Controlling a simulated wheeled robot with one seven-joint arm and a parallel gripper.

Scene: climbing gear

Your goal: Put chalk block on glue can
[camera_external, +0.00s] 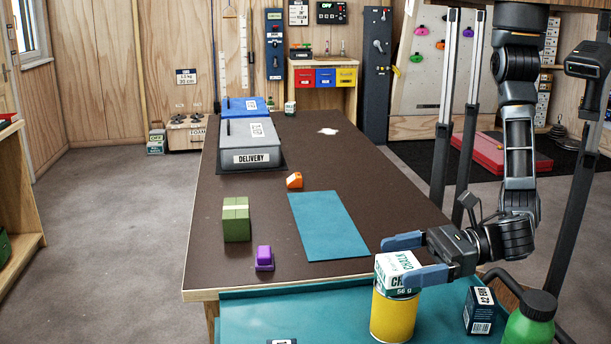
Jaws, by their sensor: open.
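The chalk block (398,264), a white and green box marked "CHALK" and "56 g", sits on top of a yellow can (393,317), which looks like the glue can; no glue label shows. My gripper (412,259) is open at the height of the block. One blue finger is behind the block and the other is at its front right side. I cannot tell whether either finger touches it.
The can stands on a teal surface (270,312) with a dark box (479,310) and a green bottle (531,320) to its right. The brown table behind holds a green block (236,220), a purple piece (264,258), an orange piece (294,180), a blue mat (328,225) and a grey DELIVERY bin (249,146).

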